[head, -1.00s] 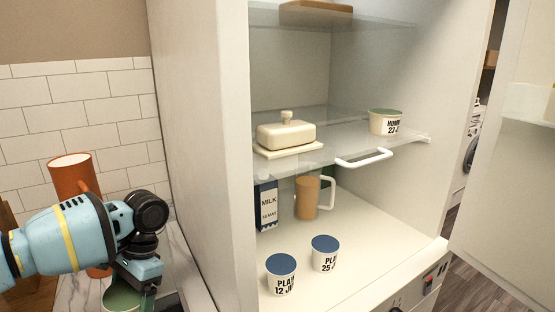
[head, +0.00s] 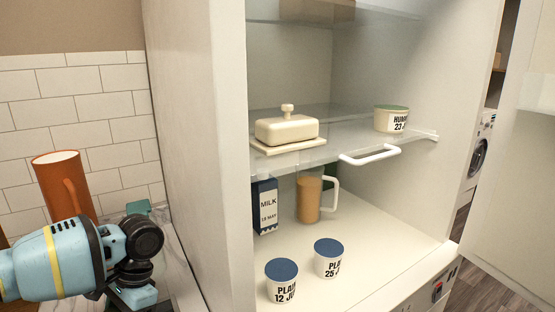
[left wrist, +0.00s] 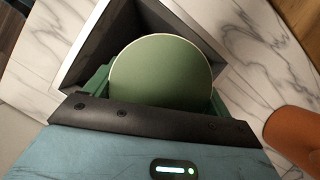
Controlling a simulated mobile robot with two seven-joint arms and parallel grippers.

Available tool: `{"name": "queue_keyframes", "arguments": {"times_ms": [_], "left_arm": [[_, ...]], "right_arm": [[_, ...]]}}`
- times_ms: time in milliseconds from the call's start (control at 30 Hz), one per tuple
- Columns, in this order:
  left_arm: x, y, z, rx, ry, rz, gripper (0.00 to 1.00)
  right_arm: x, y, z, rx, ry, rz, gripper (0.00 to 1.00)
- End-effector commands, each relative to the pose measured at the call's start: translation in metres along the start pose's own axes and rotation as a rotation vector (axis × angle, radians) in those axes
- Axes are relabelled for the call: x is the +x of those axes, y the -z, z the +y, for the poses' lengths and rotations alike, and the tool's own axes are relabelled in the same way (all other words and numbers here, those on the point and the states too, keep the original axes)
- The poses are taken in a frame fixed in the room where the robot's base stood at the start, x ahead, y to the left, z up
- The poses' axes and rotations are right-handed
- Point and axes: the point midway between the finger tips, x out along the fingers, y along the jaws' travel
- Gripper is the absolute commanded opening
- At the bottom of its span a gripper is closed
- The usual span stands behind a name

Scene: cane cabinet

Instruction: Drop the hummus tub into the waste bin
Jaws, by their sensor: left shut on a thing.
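My left gripper (left wrist: 157,92) is shut on a round tub with a plain green lid (left wrist: 162,70); no label on it shows. In the left wrist view the tub overlaps an open, square, pale-rimmed container with a dark inside, which looks like the waste bin (left wrist: 148,25). How high the tub is above the bin cannot be told. In the head view my left gripper (head: 135,300) is at the bottom left, and the held tub is out of sight. Another green-lidded tub, marked HUMM 23 J (head: 391,119), stands on the glass shelf. My right gripper is not in view.
The open cabinet holds a butter dish (head: 286,129), a milk carton (head: 265,205), a jug (head: 309,199) and two blue-lidded tubs (head: 282,281) (head: 328,258). Its side wall (head: 190,150) borders the counter.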

Motion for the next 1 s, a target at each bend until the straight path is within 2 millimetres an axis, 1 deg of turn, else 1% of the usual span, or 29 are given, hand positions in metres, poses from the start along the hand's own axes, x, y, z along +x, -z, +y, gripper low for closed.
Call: {"name": "queue_keyframes", "arguments": {"times_ms": [267, 300, 400, 433, 633, 733, 867, 1000], "left_arm": [[0.000, 0.001, 0.000, -0.001, 0.002, 0.005, 0.55], [0.000, 0.001, 0.000, -0.001, 0.002, 0.005, 0.84], [0.000, 0.001, 0.000, -0.001, 0.002, 0.004, 0.97], [0.000, 0.001, 0.000, -0.001, 0.002, 0.004, 1.00], [0.001, 0.001, 0.000, -0.001, 0.001, 0.003, 1.00], [-0.003, 0.001, 0.000, -0.001, 0.002, 0.003, 1.00], [-0.019, 0.001, 0.000, 0.000, 0.002, 0.006, 1.00], [-0.042, 0.001, 0.000, -0.001, 0.002, 0.006, 1.00]], "right_arm": [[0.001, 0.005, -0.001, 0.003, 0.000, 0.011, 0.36], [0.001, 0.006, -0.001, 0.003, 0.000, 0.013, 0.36], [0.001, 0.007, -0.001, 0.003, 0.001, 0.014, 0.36], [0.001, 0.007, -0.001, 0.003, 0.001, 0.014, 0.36], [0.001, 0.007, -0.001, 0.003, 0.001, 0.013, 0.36], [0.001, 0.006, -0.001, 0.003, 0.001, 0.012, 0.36], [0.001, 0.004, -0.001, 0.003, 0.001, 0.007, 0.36], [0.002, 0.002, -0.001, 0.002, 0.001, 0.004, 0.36]]}}
